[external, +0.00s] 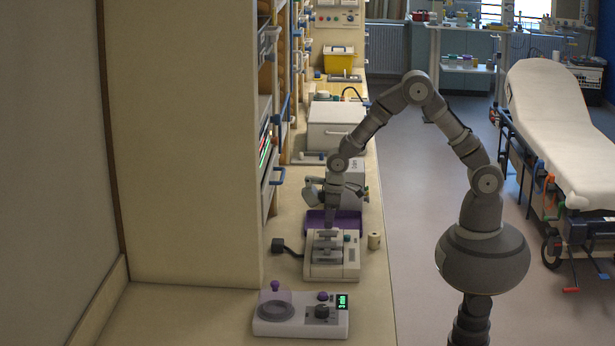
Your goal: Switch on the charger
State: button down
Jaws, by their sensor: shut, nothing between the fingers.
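A pale box-like device (342,271), which looks like the charger, sits on the counter with grey parts on its top and a small green spot on its right side. A black plug-like piece (279,245) with a dark cable lies at its left. My arm reaches over the counter from the right. My gripper (328,228) points down, shut and empty, just above or at the back part of this device. I cannot tell whether it touches it. The fingertips are small here, and the switch itself is hard to make out.
A white unit (270,328) with purple knobs and a green display stands in front. A purple tray (347,222) is behind the device, and a small beige cylinder (374,240) at its right. A white box (335,127) stands farther back. Shelving borders the left; a stretcher (548,110) is right.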

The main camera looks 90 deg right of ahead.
aim_at(338, 229)
jog(key=shift+s+f, duration=0.2)
jog(key=shift+s, duration=0.3)
jog(key=shift+s+f, duration=0.15)
jog(key=shift+s, duration=0.3)
jog(key=shift+r, duration=0.15)
jog(key=shift+w+r+p, duration=0.1)
jog(key=shift+r+p, duration=0.2)
jog(key=shift+p, duration=0.05)
notch_tip(338, 229, up, 14)
jog(key=s+p, duration=0.1)
jog(key=p, duration=0.3)
jog(key=shift+f+p, duration=0.2)
jog(key=shift+p, duration=0.1)
jog(key=shift+f, duration=0.1)
jog(key=t+b, duration=0.1)
jog(key=b, duration=0.3)
jog(key=shift+s, duration=0.25)
